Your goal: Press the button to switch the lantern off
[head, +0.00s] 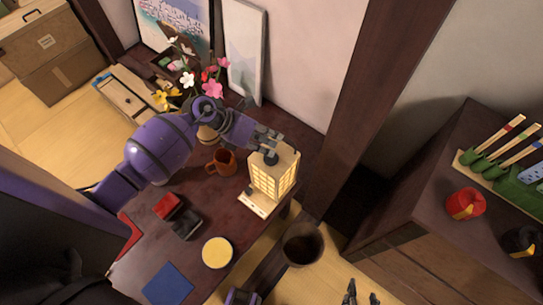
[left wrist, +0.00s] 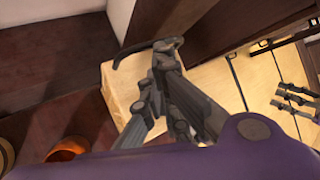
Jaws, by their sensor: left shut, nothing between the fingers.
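The lantern (head: 272,178) stands upright near the right edge of the dark table, its paper sides glowing yellow. Its pale base (head: 252,205) sticks out toward the front left; I cannot make out a button clearly. My left gripper (head: 273,144) is shut and empty, at the top of the lantern and overlapping it in the head view. In the left wrist view the gripper (left wrist: 160,85) lies in front of the pale lantern (left wrist: 118,85); I cannot tell whether they touch. My right gripper (head: 361,296) is at the bottom edge, its fingers apart, away from the lantern.
An orange mug (head: 222,161) stands left of the lantern, under my left arm. A vase of flowers (head: 207,133) is behind it. A yellow round dish (head: 217,252), a blue square (head: 167,284) and red and black boxes lie in front. A dark wooden post (head: 375,100) rises behind right.

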